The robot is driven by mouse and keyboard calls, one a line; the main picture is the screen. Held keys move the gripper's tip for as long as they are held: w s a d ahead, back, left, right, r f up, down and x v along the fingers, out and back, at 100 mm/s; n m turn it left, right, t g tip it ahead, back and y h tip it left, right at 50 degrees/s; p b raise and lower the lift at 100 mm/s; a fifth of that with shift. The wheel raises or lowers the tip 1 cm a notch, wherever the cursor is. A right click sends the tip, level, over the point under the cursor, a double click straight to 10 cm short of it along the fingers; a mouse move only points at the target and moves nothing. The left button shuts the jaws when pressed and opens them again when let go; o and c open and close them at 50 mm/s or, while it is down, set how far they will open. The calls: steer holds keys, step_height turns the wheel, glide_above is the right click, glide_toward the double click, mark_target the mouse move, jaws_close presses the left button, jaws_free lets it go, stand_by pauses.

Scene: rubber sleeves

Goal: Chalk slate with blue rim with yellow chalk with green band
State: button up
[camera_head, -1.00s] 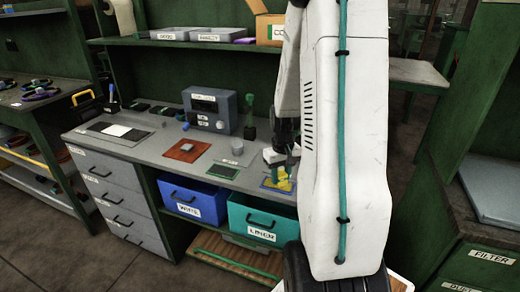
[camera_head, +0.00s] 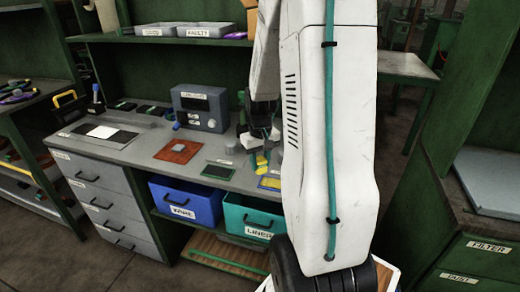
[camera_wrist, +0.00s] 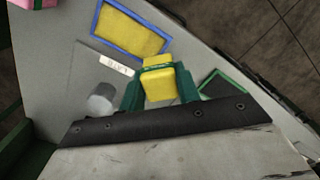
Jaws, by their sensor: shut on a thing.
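My gripper (camera_wrist: 158,84) has green fingers and is shut on a yellow chalk block (camera_wrist: 159,86). A thin dark green line crosses the block near its top, but the fingers hide much of it. The slate with a blue rim (camera_wrist: 93,22) has a yellow face and lies flat, apart from the chalk. In the head view the slate (camera_head: 270,184) is partly covered by my arm. The chalk (camera_head: 261,159) hangs to the left of and behind that slate, near the slate with a green rim (camera_head: 218,171).
The green-rimmed slate also shows in the wrist view (camera_wrist: 208,84), its face dark. A grey cylinder (camera_wrist: 102,98) stands by a white label (camera_wrist: 114,63). A red mat (camera_head: 178,151) and a grey device (camera_head: 200,107) are on the bench. Blue (camera_head: 187,203) and teal (camera_head: 251,215) drawers are below.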

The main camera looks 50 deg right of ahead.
mark_target(260, 160)
steer(key=shift+r, duration=2.3)
steer(key=shift+a+f, duration=0.1)
